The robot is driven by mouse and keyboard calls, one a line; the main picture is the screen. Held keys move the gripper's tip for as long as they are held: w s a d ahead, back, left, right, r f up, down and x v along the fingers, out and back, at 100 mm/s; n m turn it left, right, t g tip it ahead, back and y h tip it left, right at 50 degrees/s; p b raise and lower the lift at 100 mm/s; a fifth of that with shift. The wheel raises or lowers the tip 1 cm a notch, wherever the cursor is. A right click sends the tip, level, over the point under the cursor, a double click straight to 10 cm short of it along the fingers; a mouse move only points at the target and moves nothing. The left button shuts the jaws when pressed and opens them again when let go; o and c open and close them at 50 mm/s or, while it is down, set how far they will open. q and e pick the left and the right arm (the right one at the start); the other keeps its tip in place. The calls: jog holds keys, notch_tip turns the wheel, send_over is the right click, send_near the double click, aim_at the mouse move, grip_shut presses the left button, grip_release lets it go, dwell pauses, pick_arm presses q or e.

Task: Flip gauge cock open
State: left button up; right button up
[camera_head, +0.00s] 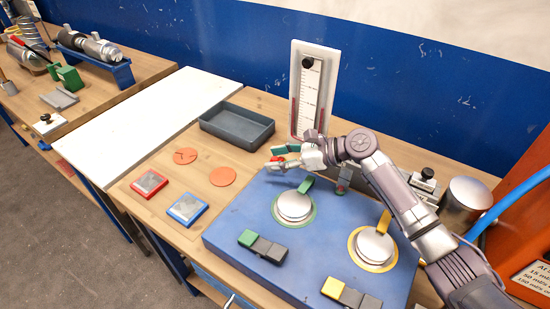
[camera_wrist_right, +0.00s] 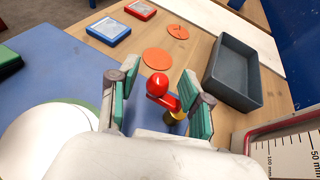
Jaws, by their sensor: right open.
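My right gripper (camera_head: 283,158) is open at the back left of the blue board, in front of the white gauge panel (camera_head: 330,70). In the right wrist view, its two green-padded fingers (camera_wrist_right: 162,98) stand on either side of a small red lever with a ball end (camera_wrist_right: 157,84). The lever sits above a brass-coloured part (camera_wrist_right: 176,116), likely the gauge cock; its base is hidden by the gripper. Gaps show between the lever and both pads. In the head view, only a bit of red (camera_head: 277,160) shows between the fingers. My left gripper is not in view.
The blue board (camera_head: 235,235) carries two round metal discs (camera_head: 294,206) with green and yellow tabs, and switch-like blocks (camera_head: 262,246). A grey tray (camera_head: 237,134), orange discs (camera_head: 222,176) and red and blue framed plates (camera_head: 187,209) lie left. An orange housing (camera_head: 525,230) stands right.

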jog(key=v, duration=1.1)
jog(key=shift+f, duration=0.15)
